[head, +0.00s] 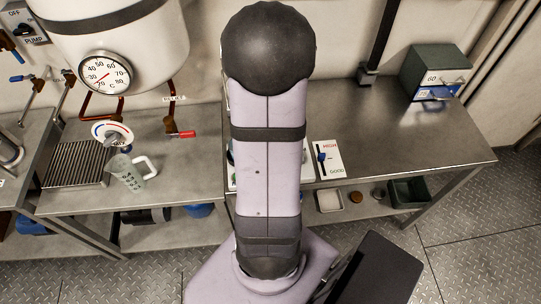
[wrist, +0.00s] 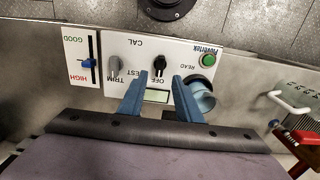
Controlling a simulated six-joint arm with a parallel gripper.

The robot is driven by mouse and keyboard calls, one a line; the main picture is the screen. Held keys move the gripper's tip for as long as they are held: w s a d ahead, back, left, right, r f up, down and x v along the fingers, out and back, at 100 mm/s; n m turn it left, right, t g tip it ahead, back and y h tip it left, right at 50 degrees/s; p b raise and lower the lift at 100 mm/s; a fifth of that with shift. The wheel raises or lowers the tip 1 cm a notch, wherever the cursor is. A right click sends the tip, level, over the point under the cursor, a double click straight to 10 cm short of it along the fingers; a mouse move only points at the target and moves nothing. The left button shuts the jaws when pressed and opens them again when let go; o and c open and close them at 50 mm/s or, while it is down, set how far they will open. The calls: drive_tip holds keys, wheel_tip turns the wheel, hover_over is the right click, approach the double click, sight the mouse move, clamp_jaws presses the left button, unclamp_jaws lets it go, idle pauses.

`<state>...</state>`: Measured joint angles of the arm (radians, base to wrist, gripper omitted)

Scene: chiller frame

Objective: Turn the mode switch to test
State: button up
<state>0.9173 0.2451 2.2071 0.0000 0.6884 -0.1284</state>
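The mode switch (wrist: 160,67) is a small black knob on a white instrument panel (wrist: 178,50) in the wrist view. The printed words TEST, OFF and READ stand around it, upside down in this view. I cannot tell clearly which word its pointer faces. My gripper (wrist: 160,76) is open, with its two blue fingers apart and their tips on either side of the knob in the picture. I cannot tell whether they touch it. The fingers partly cover the panel's lower edge and lettering. In the head view my arm hides the gripper and the switch.
The panel also has a grey TRIM knob (wrist: 117,68), a green button (wrist: 208,60) and a blue round part (wrist: 200,97) by the right finger. A HIGH/GOOD slider card (head: 327,159) lies beside it.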

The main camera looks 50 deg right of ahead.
drive_tip(key=shift+f+p, duration=0.55)
drive_tip(key=shift+f, duration=3.1)
drive_tip(key=shift+c, duration=0.3)
clamp_jaws()
